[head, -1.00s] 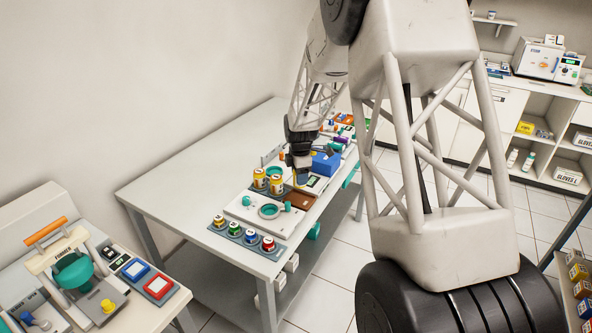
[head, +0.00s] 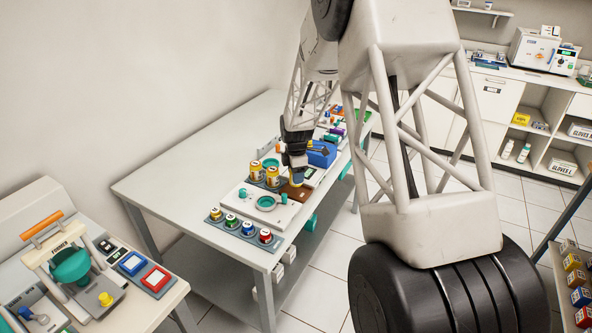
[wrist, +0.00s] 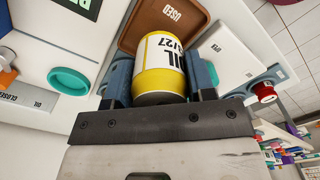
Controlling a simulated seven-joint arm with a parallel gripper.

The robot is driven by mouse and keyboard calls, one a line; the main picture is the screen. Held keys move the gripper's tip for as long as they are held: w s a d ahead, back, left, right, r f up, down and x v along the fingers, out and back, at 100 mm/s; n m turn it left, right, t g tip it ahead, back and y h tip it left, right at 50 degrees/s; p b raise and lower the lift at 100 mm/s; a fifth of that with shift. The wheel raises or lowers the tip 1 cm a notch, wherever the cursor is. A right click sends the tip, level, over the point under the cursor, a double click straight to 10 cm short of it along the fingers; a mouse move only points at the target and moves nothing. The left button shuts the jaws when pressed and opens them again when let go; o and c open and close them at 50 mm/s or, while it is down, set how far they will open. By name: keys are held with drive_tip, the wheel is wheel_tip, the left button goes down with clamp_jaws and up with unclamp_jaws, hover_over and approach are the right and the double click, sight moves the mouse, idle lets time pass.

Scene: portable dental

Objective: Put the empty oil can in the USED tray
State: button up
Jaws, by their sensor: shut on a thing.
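In the wrist view my gripper (wrist: 160,82) is shut on a yellow-and-white oil can (wrist: 158,55), one finger on each side. The can's label is partly readable, and its lower end is hidden by the gripper. The brown USED tray (wrist: 172,14) lies just beyond the can. In the head view my gripper (head: 298,160) is low over the table beside the brown tray (head: 289,193). The held can is small and partly hidden there. I cannot tell whether it touches the tray.
Two yellow cans (head: 264,173) stand left of my gripper. A blue box (head: 321,154) is close on the right. The table's left part (head: 180,180) is clear.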

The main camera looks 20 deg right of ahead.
drive_tip(key=shift+f, duration=2)
drive_tip(key=shift+f, duration=0.1)
drive_tip(key=o, duration=1)
drive_tip(key=shift+o, duration=0.2)
drive_tip(key=shift+r, duration=3.9)
drive_tip(key=shift+r, duration=0.1)
